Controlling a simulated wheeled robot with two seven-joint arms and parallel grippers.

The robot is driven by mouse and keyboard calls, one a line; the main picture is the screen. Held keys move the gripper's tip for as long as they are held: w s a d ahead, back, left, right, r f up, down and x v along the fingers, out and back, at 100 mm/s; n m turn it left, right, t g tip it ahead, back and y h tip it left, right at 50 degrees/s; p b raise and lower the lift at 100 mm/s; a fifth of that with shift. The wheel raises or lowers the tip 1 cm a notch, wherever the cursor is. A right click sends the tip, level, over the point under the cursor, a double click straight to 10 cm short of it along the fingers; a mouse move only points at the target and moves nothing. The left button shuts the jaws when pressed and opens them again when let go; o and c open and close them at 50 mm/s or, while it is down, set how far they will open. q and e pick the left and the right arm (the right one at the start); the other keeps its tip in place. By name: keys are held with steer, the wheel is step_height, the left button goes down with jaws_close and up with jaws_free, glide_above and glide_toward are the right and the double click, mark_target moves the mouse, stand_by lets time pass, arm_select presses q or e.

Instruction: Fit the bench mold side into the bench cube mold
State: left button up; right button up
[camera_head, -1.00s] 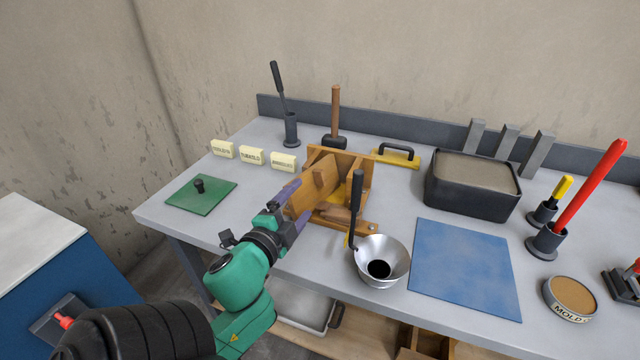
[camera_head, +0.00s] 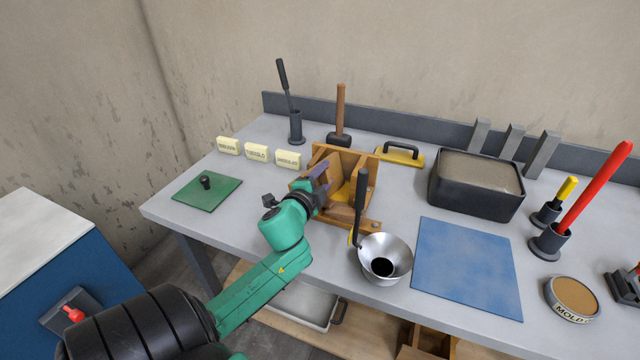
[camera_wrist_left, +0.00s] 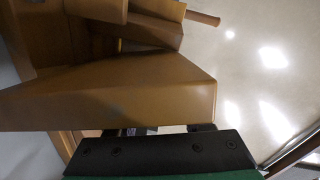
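My right gripper is not in view.
A metal funnel (camera_head: 384,258) and a black-handled tool (camera_head: 361,205) stand close to the mold's right front. A mallet (camera_head: 340,120), a yellow float (camera_head: 402,153) and label blocks (camera_head: 257,152) are behind. The blue mat (camera_head: 465,268) is empty.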

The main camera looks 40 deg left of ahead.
arm_select(q)
jaws_close()
